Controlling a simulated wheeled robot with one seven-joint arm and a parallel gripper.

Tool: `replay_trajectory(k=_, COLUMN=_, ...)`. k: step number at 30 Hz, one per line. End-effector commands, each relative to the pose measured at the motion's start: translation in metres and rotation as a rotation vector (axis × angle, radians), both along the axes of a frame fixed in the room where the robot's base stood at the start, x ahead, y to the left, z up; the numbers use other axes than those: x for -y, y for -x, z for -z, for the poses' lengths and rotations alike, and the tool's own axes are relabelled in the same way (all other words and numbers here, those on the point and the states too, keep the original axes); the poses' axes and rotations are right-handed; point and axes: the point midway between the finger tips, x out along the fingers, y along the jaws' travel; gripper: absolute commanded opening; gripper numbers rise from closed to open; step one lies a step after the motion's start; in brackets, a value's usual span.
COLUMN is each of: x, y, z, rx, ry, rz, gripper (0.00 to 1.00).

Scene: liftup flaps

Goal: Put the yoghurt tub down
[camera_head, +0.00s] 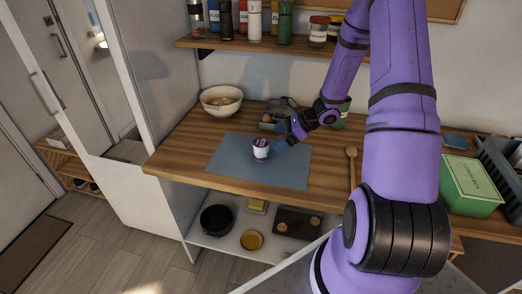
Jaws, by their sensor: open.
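The yoghurt tub (261,149), small and white with a dark purple label and lid, stands upright on the blue-grey mat (230,160) on the wooden counter. My gripper (279,137) is just to the right of the tub and slightly behind it, its blue fingers apart. I see no firm hold on the tub. Whether a fingertip still touches it is too small to tell.
A cream bowl (222,101) stands at the back left and a wooden spoon (351,168) lies right of the mat. A green box (470,186) is at the far right. A shelf with bottles (255,42) hangs above. The mat's front is clear.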

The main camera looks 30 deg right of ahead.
Motion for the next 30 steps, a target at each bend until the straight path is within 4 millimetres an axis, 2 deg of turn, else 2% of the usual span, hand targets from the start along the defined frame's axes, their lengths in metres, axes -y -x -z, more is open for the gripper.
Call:
replay_trajectory(k=3, x=-0.011, y=-0.008, z=0.011, rx=-0.001, ry=0.0, rz=-0.001, gripper=0.91)
replay_trajectory(k=11, x=-0.023, y=-0.015, z=0.021, rx=0.0, ry=0.001, rz=-0.003, gripper=0.91)
replay_trajectory(k=21, x=-0.052, y=-0.035, z=0.045, rx=0.0, ry=0.001, rz=-0.001, gripper=0.91)
replay_trajectory(k=30, x=-0.055, y=-0.037, z=0.047, rx=0.001, ry=0.002, rz=-0.001, gripper=0.91)
